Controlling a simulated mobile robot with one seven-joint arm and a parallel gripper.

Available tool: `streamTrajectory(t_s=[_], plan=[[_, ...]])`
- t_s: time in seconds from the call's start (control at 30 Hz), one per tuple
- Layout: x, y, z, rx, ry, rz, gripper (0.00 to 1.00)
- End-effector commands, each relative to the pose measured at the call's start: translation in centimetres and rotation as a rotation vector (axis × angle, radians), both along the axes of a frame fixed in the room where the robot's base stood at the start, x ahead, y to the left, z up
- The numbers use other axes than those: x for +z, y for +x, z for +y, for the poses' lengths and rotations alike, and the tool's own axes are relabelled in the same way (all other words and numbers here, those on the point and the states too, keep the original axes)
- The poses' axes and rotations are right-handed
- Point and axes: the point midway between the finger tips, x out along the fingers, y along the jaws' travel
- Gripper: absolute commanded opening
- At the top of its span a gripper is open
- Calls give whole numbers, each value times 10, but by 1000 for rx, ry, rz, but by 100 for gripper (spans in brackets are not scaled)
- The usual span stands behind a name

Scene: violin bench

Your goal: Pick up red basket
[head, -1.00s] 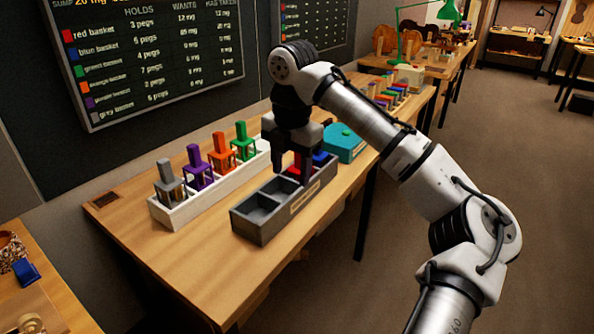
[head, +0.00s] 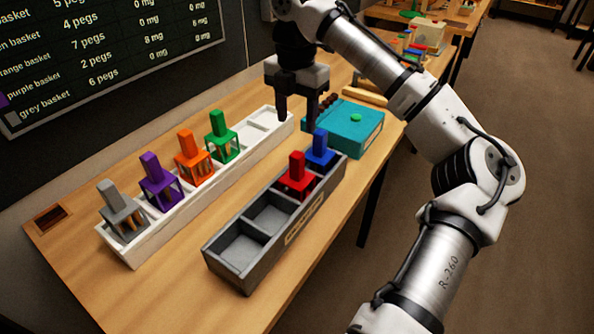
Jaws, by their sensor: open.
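The red basket (head: 297,177) stands upright in a compartment of the dark grey tray (head: 240,262). The blue basket (head: 320,151) stands in the compartment behind it. My gripper (head: 298,116) is open and empty, its two fingers pointing down. In the picture it is above the red basket, near the right end of the white tray (head: 133,254), and apart from the basket. The lower part of the red basket is hidden by the tray wall.
Grey (head: 122,211), purple (head: 160,183), orange (head: 193,157) and green (head: 222,137) baskets stand in the white tray. Its far right compartments look empty. A teal box (head: 352,130) sits behind the grey tray. Two near compartments of the grey tray are empty. The table's (head: 170,300) front left is clear.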

Motion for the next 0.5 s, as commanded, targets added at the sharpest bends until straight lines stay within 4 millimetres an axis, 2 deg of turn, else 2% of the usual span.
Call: streamTrajectory(t_s=[0.17,0.4,0.5], plan=[[-16,0,-1,-1,-2,1,51],[-62,-1,-1,-1,-2,1,51],[-76,0,-1,0,-1,1,51]])
